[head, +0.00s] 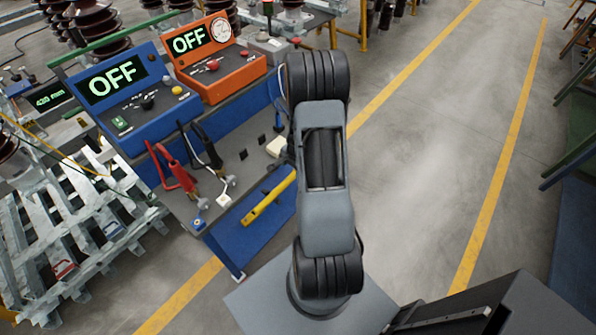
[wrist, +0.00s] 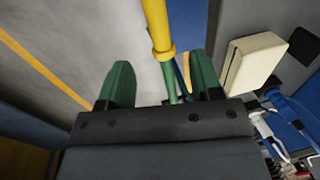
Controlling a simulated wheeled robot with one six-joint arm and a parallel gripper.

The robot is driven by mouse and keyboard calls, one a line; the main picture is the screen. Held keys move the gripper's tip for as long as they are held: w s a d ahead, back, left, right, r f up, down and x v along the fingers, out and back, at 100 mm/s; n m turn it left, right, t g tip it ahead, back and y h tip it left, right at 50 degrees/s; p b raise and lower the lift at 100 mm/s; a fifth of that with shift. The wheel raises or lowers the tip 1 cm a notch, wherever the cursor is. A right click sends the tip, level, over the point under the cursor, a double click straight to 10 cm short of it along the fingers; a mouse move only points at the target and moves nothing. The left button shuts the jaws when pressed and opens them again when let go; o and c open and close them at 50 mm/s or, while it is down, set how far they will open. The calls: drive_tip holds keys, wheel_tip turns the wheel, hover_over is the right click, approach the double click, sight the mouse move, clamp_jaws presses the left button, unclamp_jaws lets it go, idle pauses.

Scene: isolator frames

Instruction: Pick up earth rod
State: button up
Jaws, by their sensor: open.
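The earth rod (head: 270,198) is a yellow rod along the front edge of the grey bench top in the head view. Its upper right end runs towards my arm, which hides what lies beyond. In the wrist view the earth rod (wrist: 156,22) comes down from the top, with a yellow collar and a thinner green part below it. My gripper (wrist: 159,62) shows there as two green fingers, apart, one on each side of the rod's collar and green part. The rod is nearer the right finger. Contact cannot be told. My gripper is hidden in the head view.
The bench top (head: 238,162) carries a blue box (head: 125,100) and an orange box (head: 213,65), both reading OFF, and red and black clamps with leads. A pale block (wrist: 255,62) is right of my fingers. Metal lattice parts (head: 70,220) lie left.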

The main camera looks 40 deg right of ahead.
sight(290, 177)
drive_tip(key=shift+w+a+f+b, duration=0.1)
drive_tip(key=shift+w+f, duration=0.15)
drive_tip(key=shift+f, duration=1.2)
drive_tip(key=shift+w+d+f+b, duration=0.1)
drive_tip(key=shift+w+f, duration=0.2)
drive_tip(key=shift+f, duration=1.15)
drive_tip(key=shift+w+a+f+b, duration=0.1)
drive_tip(key=shift+w+f, duration=0.15)
drive_tip(key=shift+f, duration=1.2)
drive_tip(key=shift+c, duration=0.3)
clamp_jaws()
